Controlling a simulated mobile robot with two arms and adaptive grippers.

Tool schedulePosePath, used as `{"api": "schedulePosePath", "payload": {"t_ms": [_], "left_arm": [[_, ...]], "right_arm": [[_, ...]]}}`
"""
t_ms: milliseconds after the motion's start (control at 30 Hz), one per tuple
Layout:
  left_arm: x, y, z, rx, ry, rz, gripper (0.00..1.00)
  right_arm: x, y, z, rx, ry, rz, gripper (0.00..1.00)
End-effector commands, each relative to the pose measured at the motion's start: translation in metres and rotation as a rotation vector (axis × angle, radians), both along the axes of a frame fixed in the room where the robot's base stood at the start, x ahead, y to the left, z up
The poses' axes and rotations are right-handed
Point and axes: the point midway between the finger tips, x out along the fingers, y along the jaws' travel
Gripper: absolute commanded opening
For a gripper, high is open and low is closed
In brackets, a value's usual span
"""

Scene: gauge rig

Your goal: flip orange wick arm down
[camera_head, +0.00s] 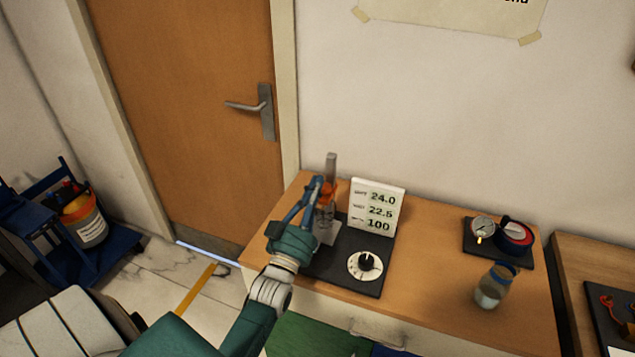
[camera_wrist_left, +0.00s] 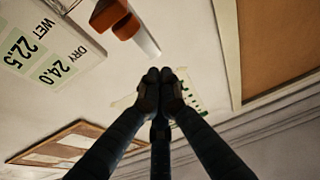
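The orange wick arm (camera_head: 327,192) is on a small rig with a grey upright post (camera_head: 331,166), at the left of a black base (camera_head: 350,244). In the left wrist view an orange piece (camera_wrist_left: 124,26) with a pale bar (camera_wrist_left: 146,42) shows just beyond my fingertips, apart from them in the picture. My left gripper (camera_head: 317,182) is beside the rig at the orange part's height and partly covers it. In the wrist view its fingertips (camera_wrist_left: 166,75) are together with nothing visible between them. I cannot tell whether it touches the arm. My right gripper is out of view.
A white display card (camera_head: 377,206) reads 24.0, 22.5 and 100, close right of the rig. A dial (camera_head: 366,264) is in front of it. A jar (camera_head: 493,286) and a gauge set (camera_head: 500,238) stand farther right. The wooden tabletop (camera_head: 430,275) between is clear.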

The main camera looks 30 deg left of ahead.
Motion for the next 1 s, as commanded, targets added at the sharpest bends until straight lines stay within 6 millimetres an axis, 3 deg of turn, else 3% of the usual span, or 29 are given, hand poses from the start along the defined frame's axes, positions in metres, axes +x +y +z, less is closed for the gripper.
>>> {"api": "schedulePosePath", "payload": {"t_ms": [33,200,400,1000], "left_arm": [[-0.011,-0.002,-0.011,-0.001,0.001,0.001,0.00],[-0.041,-0.009,-0.021,0.000,-0.002,0.001,0.00],[-0.064,-0.015,-0.027,0.000,-0.005,0.001,0.00],[-0.070,-0.016,-0.027,0.001,-0.006,0.001,0.00]], "right_arm": [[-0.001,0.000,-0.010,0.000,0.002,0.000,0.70],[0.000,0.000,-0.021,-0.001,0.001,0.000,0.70],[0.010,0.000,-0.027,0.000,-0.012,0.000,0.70],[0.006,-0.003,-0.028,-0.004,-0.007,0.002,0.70]]}}
